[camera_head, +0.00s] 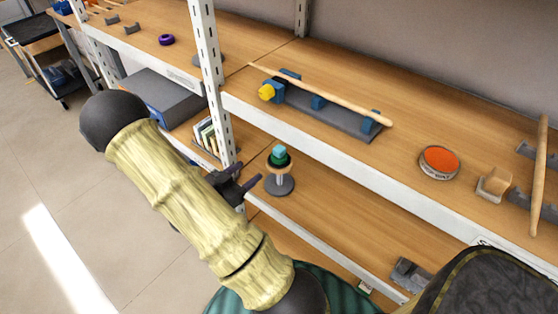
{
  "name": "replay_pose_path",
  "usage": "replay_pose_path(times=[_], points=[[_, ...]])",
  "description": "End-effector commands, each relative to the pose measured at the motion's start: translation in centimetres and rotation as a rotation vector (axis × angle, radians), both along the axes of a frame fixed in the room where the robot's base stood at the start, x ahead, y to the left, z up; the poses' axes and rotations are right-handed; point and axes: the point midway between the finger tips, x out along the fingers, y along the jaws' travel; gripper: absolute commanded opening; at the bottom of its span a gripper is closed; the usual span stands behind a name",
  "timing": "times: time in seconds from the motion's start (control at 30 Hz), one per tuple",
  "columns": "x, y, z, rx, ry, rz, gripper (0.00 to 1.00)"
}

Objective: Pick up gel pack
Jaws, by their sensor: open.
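A small teal block (279,151) rests on a darker green piece on top of a small round stand (279,183) on the lower shelf. It may be the gel pack, but I cannot tell for sure at this size. My gripper (243,176) is open, with its dark purple fingers just left of the stand and a little lower than the teal block. I see nothing between the fingers. My arm hides the floor and part of the shelf's left side.
A white perforated post (206,60) rises behind my gripper. The upper shelf's white front edge (330,160) runs above the lower shelf. The upper shelf holds a wooden stick on a blue-and-grey rack (335,115) and an orange-topped tin (439,162). Lower shelf right of the stand is mostly clear.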

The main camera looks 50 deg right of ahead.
Motion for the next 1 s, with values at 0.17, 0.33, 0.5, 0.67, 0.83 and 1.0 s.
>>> replay_pose_path(times=[0.17,0.33,0.5,0.67,0.83,1.0], points=[[-0.1,-0.1,0.2,-0.011,-0.001,-0.007,0.56],[-0.1,-0.2,0.1,-0.009,-0.001,-0.005,0.56],[0.0,-1.9,-0.2,-0.009,-0.001,-0.008,0.56],[0.2,-4.6,-0.6,-0.008,-0.001,-0.009,0.56],[0.4,-7.6,-1.1,-0.008,-0.001,-0.009,0.56],[0.7,-10.5,-1.5,-0.009,-0.003,-0.008,0.56]])
